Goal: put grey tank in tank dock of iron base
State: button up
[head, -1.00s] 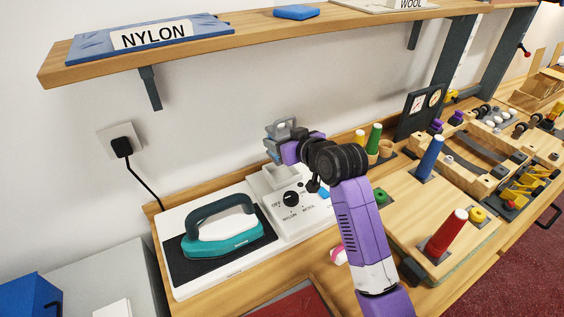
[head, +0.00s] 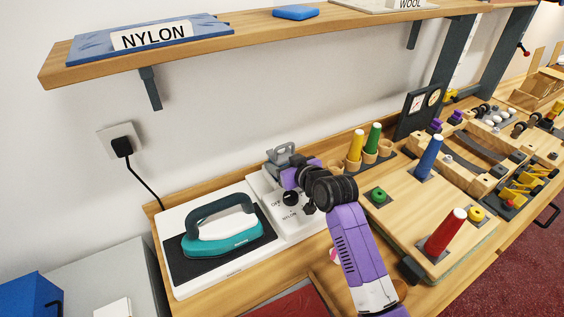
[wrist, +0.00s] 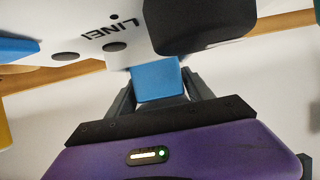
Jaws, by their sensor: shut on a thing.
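The white iron base (head: 180,280) lies on the counter. Its control part has a black knob (head: 291,198) and printed fabric names, one of which shows in the wrist view. The grey tank (head: 283,151) is at the back of that control part, low over it. My gripper (head: 287,168) is shut on the tank, reaching in from the right. The tank's underside and the dock are hidden, so I cannot tell whether it is seated. In the wrist view, a blue face (wrist: 158,80) shows between my fingers; I cannot tell what part it is.
A teal iron (head: 222,230) stands on the base's black pad, left of the control part. Yellow (head: 356,145) and green (head: 373,137) cones stand to the right of my gripper. A wooden shelf (head: 255,32) hangs above.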

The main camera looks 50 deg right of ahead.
jog(key=o, duration=1.7)
jog(key=shift+f, duration=0.1)
jog(key=shift+c, duration=0.2)
jog(key=shift+r, duration=0.2)
jog(key=b+v, duration=0.1)
jog(key=v, duration=1.1)
